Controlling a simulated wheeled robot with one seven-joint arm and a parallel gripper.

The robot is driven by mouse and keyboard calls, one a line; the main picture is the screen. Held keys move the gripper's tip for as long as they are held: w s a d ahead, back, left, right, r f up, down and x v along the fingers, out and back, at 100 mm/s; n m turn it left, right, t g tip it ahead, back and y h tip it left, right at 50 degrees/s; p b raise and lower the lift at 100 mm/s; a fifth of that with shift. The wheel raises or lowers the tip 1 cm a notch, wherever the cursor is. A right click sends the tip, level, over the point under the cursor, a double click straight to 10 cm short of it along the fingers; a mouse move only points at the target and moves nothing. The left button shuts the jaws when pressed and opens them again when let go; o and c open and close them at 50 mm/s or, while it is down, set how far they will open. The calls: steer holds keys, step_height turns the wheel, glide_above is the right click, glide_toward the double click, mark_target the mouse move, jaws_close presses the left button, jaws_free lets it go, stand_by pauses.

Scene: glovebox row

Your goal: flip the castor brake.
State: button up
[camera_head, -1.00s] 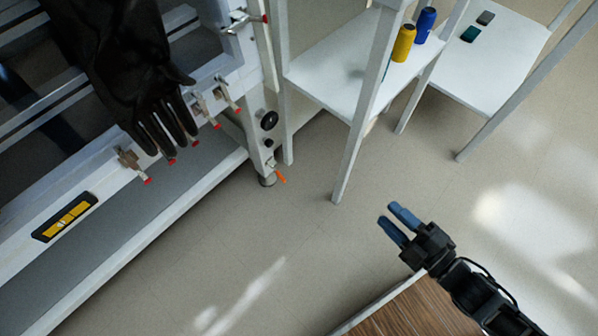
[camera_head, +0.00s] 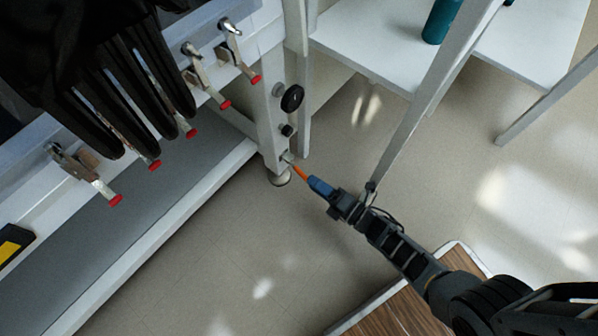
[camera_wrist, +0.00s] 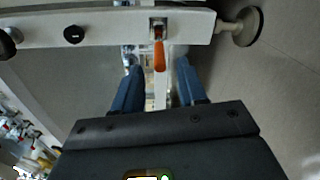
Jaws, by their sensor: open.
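The castor brake is a small orange-tipped lever (camera_head: 300,173) low on the white frame leg, just above the round foot (camera_head: 279,178). In the wrist view the orange lever (camera_wrist: 160,58) sticks out from a metal slot in the white leg (camera_wrist: 110,26). My gripper (camera_head: 317,184) has its blue fingertips right at the lever's end. In the wrist view my gripper (camera_wrist: 158,72) is open, with one blue finger on each side of the lever. Gaps show between the lever and both fingers. The head view shows the fingers overlapping, so their spacing is hidden there.
Black knobs (camera_head: 291,98) sit on the leg above the lever. Several red-tipped clamps (camera_head: 240,55) and a black glove (camera_head: 95,70) hang at the left. A white shelf (camera_head: 375,45) with a teal bottle (camera_head: 441,20) stands behind. The floor (camera_head: 235,235) is clear.

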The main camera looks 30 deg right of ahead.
mark_target(301, 173)
steer(key=b+x, duration=0.1)
steer(key=x, duration=0.5)
jaws_close()
stand_by(0.3)
stand_by(0.4)
